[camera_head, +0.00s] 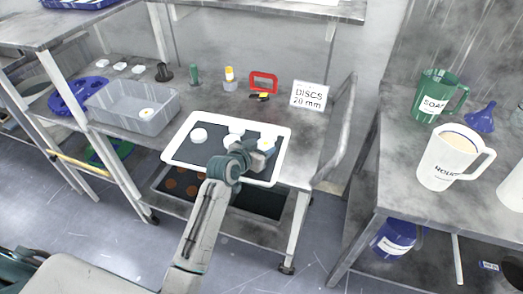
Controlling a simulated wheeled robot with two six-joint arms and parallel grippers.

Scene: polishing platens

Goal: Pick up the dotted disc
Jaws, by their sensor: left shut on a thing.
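A white tray with a dark inside (177,151) lies on the grey cart top. Several white discs are on it: one plain disc (199,135) at the left, another disc (237,127) near the middle, and a white disc with a small yellowish mark (266,144) at the right. My left gripper (262,153) reaches over the tray's right part and is shut on this marked disc. The gripper hides part of it, and I cannot tell if it is lifted or make out dots. My right gripper is not in view.
A grey bin (160,119) holding a white piece with a yellow centre stands left of the tray. Jugs (451,160) stand on the right table.

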